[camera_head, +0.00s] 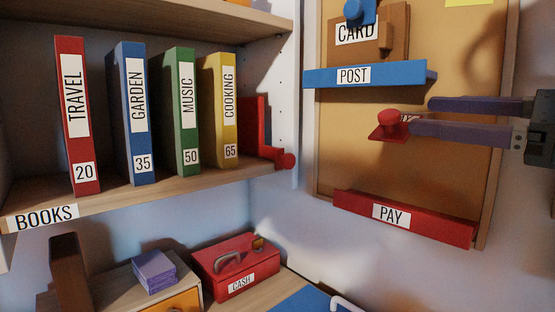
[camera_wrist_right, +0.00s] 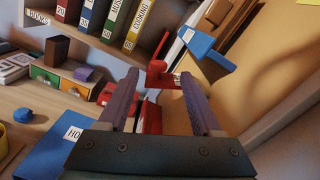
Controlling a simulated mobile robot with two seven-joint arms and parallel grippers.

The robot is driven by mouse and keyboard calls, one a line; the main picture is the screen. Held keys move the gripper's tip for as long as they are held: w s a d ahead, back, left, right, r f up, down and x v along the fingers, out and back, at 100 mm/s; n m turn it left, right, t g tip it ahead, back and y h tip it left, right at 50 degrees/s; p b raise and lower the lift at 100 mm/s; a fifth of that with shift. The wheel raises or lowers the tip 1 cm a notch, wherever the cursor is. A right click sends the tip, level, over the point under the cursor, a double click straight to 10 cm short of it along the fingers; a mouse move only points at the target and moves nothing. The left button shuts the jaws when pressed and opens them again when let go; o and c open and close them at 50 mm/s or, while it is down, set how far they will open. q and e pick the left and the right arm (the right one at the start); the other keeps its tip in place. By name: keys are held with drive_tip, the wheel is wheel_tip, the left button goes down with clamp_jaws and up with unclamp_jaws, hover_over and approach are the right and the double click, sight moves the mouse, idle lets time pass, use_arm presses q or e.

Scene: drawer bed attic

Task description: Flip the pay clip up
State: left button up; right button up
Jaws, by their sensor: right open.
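The red pay clip (camera_head: 388,119), a small plate with a round knob, is on the cork board above the red ledge labelled PAY (camera_head: 437,226). My right gripper (camera_head: 420,116) comes in from the right, open, its two purple-grey fingers pointing left toward the clip. In the head view the lower fingertip overlaps the clip's right side; I cannot tell if they touch. In the right wrist view the red clip (camera_wrist_right: 160,77) shows between and just beyond the fingertips (camera_wrist_right: 159,75), with nothing gripped. My left gripper is not in view.
A blue POST ledge (camera_head: 395,76) with a CARD board (camera_head: 398,48) and blue clip (camera_head: 358,12) sits close above. The bookshelf with labelled binders and a red bookend (camera_head: 265,140) stands left. Below are a red CASH box (camera_head: 215,276) and drawers.

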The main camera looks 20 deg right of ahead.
sight(379, 117)
drive_tip(key=shift+f, duration=0.3)
drive_tip(key=shift+w+r, duration=0.1)
drive_tip(key=shift+w, duration=0.25)
drive_tip(key=p+x, duration=0.2)
drive_tip(key=x, duration=0.6)
drive_tip(key=shift+s+a, duration=0.1)
drive_tip(key=shift+w+a, duration=0.3)
drive_tip(key=shift+w, duration=0.35)
drive_tip(key=shift+c, duration=0.3)
clamp_jaws()
